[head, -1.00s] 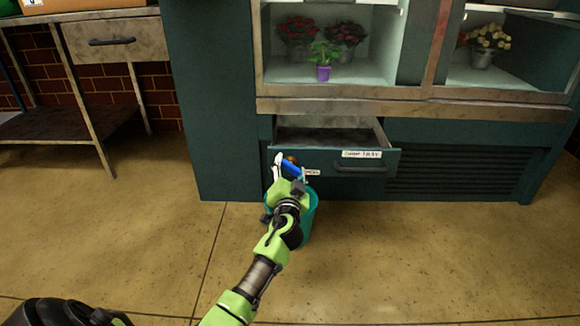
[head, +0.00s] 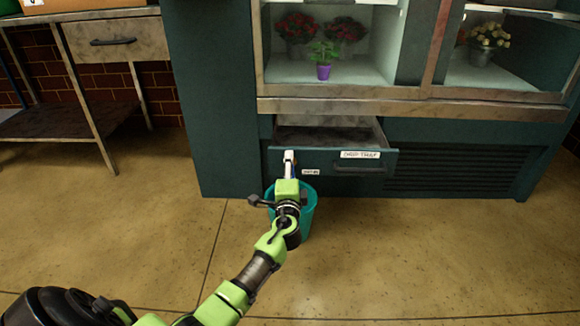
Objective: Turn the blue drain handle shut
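The blue drain handle (head: 295,171) is on the drawer front, left of a small white label (head: 311,172). Only a sliver of blue shows; my gripper hides most of it, so its angle cannot be read. My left gripper (head: 289,158) is right in front of the handle. Its fingers are seen edge-on, one behind the other, so I cannot tell whether they are closed on the handle. My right gripper is not in view.
The chiller tray drawer (head: 335,134) is pulled partly out. A teal bucket (head: 308,212) stands on the floor below the handle, partly behind my arm. Potted flowers (head: 323,71) stand in the cabinet above. The floor around the bucket is clear.

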